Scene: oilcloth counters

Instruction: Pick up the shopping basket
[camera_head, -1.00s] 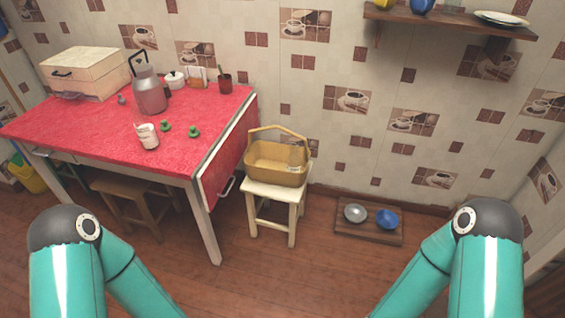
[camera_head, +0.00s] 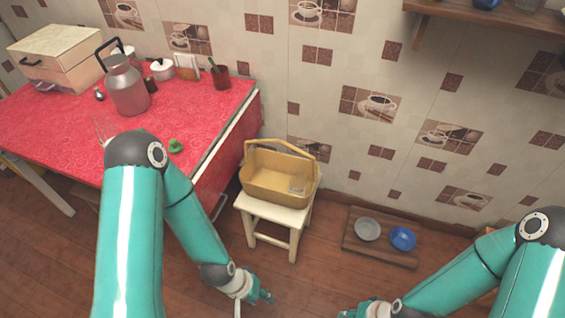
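The yellow shopping basket (camera_head: 270,190) stands upright on a small white stool (camera_head: 265,212) beside the red-covered table, its handle raised in an arch. A small pale or clear item (camera_head: 298,188) shows at its right end; I cannot tell exactly what it is. My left gripper (camera_head: 264,295) is low in front of the stool, below and apart from the basket. My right gripper (camera_head: 362,309) is at the bottom edge, right of the stool and partly cut off. Both grippers are too small to tell whether they are open, and neither touches the basket.
The red-covered table (camera_head: 50,125) at left holds a metal can (camera_head: 126,90), a cream box (camera_head: 62,60) and small items. A low wooden board (camera_head: 375,252) with a grey bowl (camera_head: 367,229) and a blue bowl (camera_head: 402,238) lies right of the stool. A shelf (camera_head: 490,22) hangs above right.

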